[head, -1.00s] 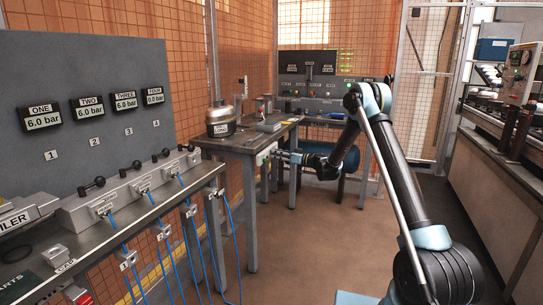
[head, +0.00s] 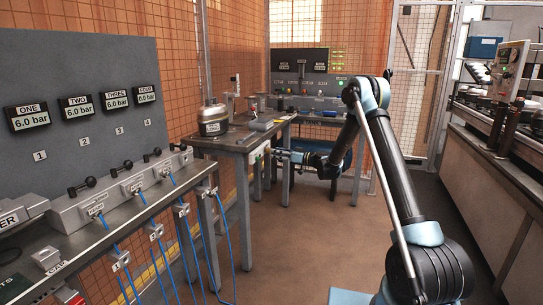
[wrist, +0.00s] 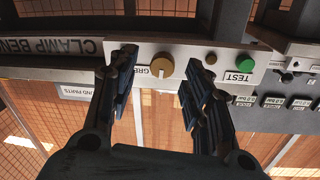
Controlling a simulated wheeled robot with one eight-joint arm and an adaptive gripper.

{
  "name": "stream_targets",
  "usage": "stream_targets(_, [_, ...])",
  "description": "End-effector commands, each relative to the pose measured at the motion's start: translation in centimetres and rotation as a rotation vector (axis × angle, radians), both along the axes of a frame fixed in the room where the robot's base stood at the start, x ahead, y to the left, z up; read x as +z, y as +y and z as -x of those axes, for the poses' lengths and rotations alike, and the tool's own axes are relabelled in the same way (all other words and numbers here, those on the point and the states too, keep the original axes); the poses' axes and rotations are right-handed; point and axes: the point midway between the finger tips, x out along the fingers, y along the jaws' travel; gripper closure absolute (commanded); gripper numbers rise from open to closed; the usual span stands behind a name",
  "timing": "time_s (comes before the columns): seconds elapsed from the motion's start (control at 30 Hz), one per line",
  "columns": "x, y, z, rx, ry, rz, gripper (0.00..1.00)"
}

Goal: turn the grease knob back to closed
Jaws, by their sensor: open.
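The grease knob (wrist: 161,69) is a round, yellow-brass knob on a light panel (wrist: 204,58) in the wrist view. A label starting "GRE" is beside it, partly covered by a finger. The picture is upside down. My gripper (wrist: 158,88) is open, with one finger on each side of the knob and visible gaps to it. I cannot tell how deep the fingertips reach along it. In the head view my gripper (head: 276,153) is at the front edge of the clamp bench (head: 228,139), close to the small panel (head: 257,153); the knob cannot be made out there.
A metal pot (head: 212,120) stands on the bench. Another bench (head: 100,222) with blue hoses is at left. The floor between is clear.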

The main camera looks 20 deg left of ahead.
Motion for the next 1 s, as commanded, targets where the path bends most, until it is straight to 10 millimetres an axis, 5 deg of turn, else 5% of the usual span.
stream_targets(0.4, [-0.1,-7.0,0.9,-0.004,0.0,0.001,0.55])
stream_targets(1.0, [0.2,-8.2,1.2,-0.003,0.004,0.007,0.55])
